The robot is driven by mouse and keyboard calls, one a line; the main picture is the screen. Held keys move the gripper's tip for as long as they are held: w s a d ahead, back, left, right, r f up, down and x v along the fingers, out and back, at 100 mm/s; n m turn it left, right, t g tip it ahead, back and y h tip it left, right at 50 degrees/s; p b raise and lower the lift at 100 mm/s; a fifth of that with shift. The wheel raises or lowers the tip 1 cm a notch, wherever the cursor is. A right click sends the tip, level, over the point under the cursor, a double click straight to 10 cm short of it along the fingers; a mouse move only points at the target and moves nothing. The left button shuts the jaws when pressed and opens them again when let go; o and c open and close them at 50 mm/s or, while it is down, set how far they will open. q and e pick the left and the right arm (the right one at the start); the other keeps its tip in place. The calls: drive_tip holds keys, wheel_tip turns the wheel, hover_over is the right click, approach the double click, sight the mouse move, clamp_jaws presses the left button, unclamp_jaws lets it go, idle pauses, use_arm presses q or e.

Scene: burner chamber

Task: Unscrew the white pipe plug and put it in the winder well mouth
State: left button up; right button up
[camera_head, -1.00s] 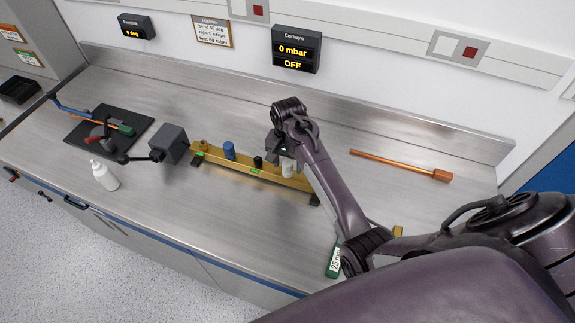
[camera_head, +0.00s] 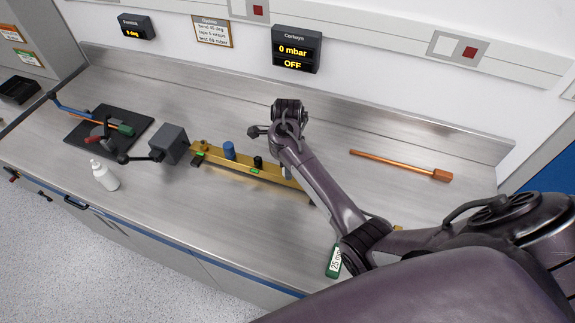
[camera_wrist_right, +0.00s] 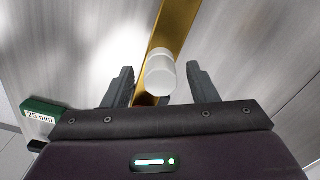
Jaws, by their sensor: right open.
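The white pipe plug (camera_wrist_right: 160,75) stands on the brass-coloured bar and shows in the right wrist view between my right fingers. My right gripper (camera_wrist_right: 160,88) is open, with one finger on each side of the plug and gaps visible. The brass-coloured bar (camera_head: 240,170) lies on the bench and carries a blue fitting (camera_head: 229,151) and a black fitting (camera_head: 258,162). A grey box with a crank (camera_head: 170,143) stands at its left end. I cannot identify the winder well mouth. My left gripper is not in view.
A black board (camera_head: 140,118) with tools lies at the left, and a white bottle (camera_head: 105,176) stands before it. A copper rod (camera_head: 400,163) lies at the right. A green "25 mm" block (camera_head: 334,261) is near the front edge. The bench front middle is clear.

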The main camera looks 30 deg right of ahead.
drive_tip(key=m, duration=0.4)
drive_tip(key=shift+m, duration=0.4)
drive_tip(key=m, duration=0.4)
clamp_jaws()
drive_tip(key=n, duration=0.4)
drive_tip(key=shift+n, duration=0.4)
drive_tip(key=n, duration=0.7)
